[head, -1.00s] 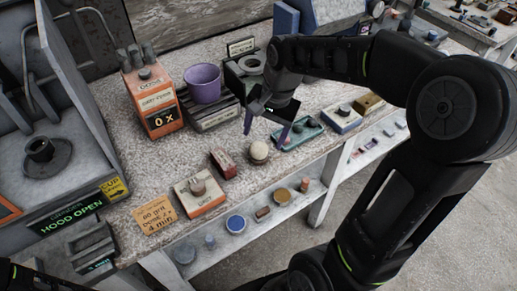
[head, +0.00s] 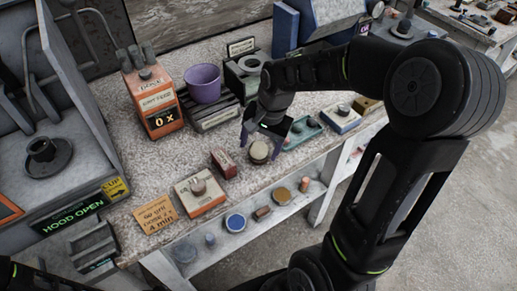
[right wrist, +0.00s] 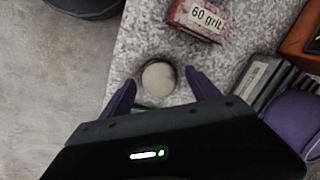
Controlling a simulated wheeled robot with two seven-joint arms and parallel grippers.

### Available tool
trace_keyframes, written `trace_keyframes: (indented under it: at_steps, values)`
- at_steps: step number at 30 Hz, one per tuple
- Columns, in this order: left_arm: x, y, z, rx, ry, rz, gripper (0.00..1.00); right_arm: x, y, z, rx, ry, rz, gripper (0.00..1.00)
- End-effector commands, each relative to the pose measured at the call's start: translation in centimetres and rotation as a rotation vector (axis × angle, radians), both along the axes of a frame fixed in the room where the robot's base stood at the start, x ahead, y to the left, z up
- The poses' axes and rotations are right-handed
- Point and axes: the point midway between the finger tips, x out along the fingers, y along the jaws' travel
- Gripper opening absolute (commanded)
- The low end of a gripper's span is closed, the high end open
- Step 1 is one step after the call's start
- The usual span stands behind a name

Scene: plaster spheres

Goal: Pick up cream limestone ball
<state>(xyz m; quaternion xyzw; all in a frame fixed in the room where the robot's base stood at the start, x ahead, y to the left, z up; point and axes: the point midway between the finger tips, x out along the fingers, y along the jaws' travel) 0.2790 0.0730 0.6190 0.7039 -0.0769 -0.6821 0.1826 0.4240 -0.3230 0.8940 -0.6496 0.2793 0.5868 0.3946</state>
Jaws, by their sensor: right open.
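The cream limestone ball (head: 259,152) sits on the speckled bench near its front edge, right of a small red block. In the right wrist view the ball (right wrist: 159,79) lies between and just beyond the tips of the two purple fingers. My right gripper (head: 262,143) is open around the far side of the ball in the head view; in the wrist view the gripper (right wrist: 159,88) shows a gap on each side of the ball. I cannot tell whether a finger touches it. My left gripper is not in view.
A red 60 grit block (right wrist: 196,19) is close to the ball. A teal tray (head: 303,132) stands to the right. An orange-white box (head: 200,193) is at front left, a purple cup (head: 203,83) behind. A lower shelf holds several small items.

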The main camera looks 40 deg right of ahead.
Motion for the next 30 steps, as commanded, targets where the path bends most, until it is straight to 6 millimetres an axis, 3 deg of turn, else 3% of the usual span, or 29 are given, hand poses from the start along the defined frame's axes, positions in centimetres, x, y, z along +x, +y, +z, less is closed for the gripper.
trace_keyframes:
  at_steps: [5, 30]
  values:
    - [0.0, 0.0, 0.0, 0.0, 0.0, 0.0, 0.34, 0.0, 0.0, 0.02, 0.0, 0.0, 0.0, 0.71]
    - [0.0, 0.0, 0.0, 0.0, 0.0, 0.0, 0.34, 0.0, 0.0, 0.02, 0.0, 0.0, 0.0, 0.03]
